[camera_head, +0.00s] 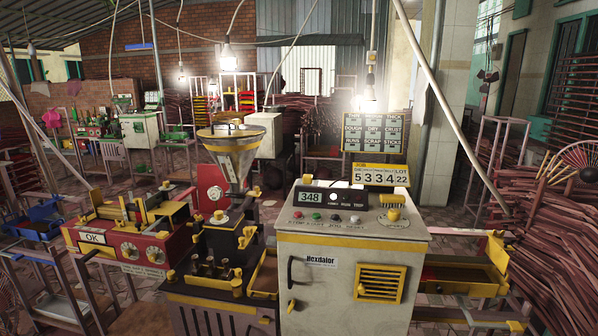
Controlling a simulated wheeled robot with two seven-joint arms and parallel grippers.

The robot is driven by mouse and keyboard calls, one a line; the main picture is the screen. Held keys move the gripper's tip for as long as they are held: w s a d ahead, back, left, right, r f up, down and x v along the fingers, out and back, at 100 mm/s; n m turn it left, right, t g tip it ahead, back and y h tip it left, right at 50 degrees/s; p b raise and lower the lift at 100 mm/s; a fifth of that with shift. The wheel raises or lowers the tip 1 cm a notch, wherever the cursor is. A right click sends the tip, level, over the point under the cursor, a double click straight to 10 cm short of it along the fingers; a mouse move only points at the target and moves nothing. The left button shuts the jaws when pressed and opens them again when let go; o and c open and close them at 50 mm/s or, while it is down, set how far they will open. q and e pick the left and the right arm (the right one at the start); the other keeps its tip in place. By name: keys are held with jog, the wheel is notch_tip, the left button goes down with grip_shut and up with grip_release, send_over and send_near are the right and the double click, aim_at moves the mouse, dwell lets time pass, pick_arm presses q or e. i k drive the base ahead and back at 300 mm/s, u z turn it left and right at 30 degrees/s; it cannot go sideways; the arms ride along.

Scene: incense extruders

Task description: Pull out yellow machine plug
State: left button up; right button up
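A white machine (345,290) labelled Hexdalor, with yellow trim, stands at the front centre. On its top are a display reading 348 (311,197), several coloured buttons and a yellow knob-like piece (393,214) at the right. A black-and-yellow extruder block (225,240) with a metal hopper (232,150) stands to its left. Small yellow pieces show on that block, one at its front (237,283). I cannot tell which yellow piece is the plug; no cord is clearly visible on any. Neither of my grippers is in view.
A red machine (135,240) marked OK stands at the left. A yellow-edged tray (465,275) is right of the white machine, near piled brown sticks (550,235). Slanting poles cross the view.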

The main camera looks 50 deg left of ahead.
aim_at(308, 178)
jog(key=u, duration=0.9)
jog(key=i, duration=1)
jog(key=u, duration=1.2)
